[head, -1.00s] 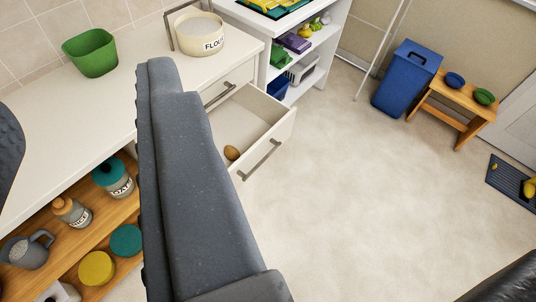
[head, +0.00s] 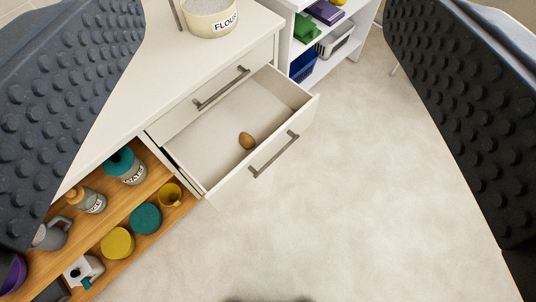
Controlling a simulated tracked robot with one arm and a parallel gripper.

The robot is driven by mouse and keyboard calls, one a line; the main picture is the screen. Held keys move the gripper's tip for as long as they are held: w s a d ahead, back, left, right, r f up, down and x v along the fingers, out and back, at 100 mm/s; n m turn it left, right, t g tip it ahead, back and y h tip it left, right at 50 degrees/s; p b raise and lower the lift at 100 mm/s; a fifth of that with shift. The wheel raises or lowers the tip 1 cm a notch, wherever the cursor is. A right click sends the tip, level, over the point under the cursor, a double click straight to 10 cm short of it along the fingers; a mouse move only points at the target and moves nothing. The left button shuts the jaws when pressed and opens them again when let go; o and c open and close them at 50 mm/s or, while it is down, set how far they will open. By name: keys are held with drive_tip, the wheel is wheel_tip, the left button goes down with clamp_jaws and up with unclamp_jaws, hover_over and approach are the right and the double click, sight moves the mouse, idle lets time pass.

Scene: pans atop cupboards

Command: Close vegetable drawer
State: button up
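The vegetable drawer (head: 258,182) is a white drawer that stands pulled out of the white cupboard, below a shut drawer. Its grey bar handle (head: 273,155) is on the front panel. A brown potato-like item (head: 246,141) lies inside it. My gripper (head: 268,190) shows as two dark, studded fingers, one at the left edge and one at the right edge, spread wide apart. Nothing is between them that I can see held. The drawer lies in the gap between them, farther off, and appears untouched.
A flour tub (head: 209,17) stands on the white worktop (head: 155,65). Wooden shelves (head: 128,208) with jars, a jug and lids are left of the drawer. A white shelf unit (head: 328,60) stands behind. The floor (head: 350,190) right of the drawer is clear.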

drive_tip(key=o, duration=0.4)
drive_tip(key=shift+c, duration=0.3)
